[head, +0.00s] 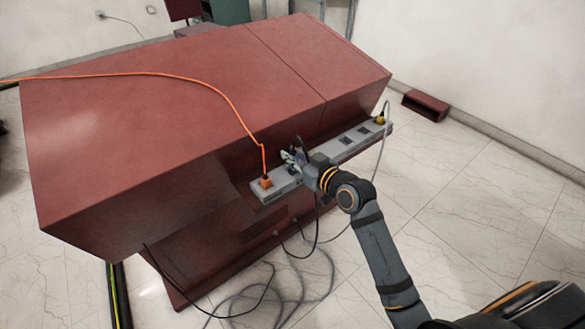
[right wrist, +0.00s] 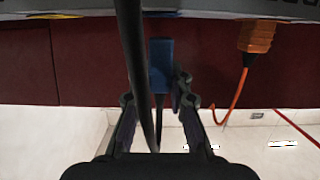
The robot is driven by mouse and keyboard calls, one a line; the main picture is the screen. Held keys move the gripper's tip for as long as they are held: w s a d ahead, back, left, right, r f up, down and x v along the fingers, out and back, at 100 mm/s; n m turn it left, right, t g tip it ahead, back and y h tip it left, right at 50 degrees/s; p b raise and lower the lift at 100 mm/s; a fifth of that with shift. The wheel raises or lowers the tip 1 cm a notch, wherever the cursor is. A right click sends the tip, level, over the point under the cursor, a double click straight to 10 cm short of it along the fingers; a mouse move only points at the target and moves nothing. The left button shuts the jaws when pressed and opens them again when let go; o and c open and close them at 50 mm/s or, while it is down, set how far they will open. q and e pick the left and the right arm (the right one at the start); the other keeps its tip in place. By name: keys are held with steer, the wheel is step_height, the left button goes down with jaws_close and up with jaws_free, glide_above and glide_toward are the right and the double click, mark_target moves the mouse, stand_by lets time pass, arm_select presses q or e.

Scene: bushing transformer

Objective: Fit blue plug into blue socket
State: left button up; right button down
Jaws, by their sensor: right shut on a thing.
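The blue plug (right wrist: 161,62) is upright between the fingers of my right gripper (right wrist: 156,98) in the right wrist view, with a dark cable below it. The gripper is shut on it. The blue socket (right wrist: 161,14) shows as a thin blue edge on the underside of the grey strip, above the plug in the picture, with a visible gap between them. In the head view my right gripper (head: 291,158) is at the grey socket strip (head: 290,182), right of the orange plug; the blue plug is mostly hidden there. My left gripper is not in view.
The orange plug (head: 265,181) with its orange cable sits at the strip's left end. A yellow plug (head: 380,120) sits at the right end. The strip is on a large red cabinet (head: 190,110). A thick black cable (right wrist: 135,70) crosses before the fingers. Loose cables lie on the floor.

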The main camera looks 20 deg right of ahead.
steer(key=shift+w+f+b, duration=0.2)
steer(key=shift+f+b, duration=0.1)
steer(key=shift+f, duration=0.7)
steer(key=shift+w+f+b, duration=0.15)
steer(key=shift+f+b, duration=0.1)
steer(key=shift+f, duration=0.7)
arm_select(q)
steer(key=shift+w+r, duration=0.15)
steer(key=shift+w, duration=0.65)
arm_select(e)
steer(key=shift+f, duration=0.1)
steer(key=c, duration=1.3)
jaws_free()
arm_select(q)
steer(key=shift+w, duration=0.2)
arm_select(e)
steer(key=shift+o, duration=0.2)
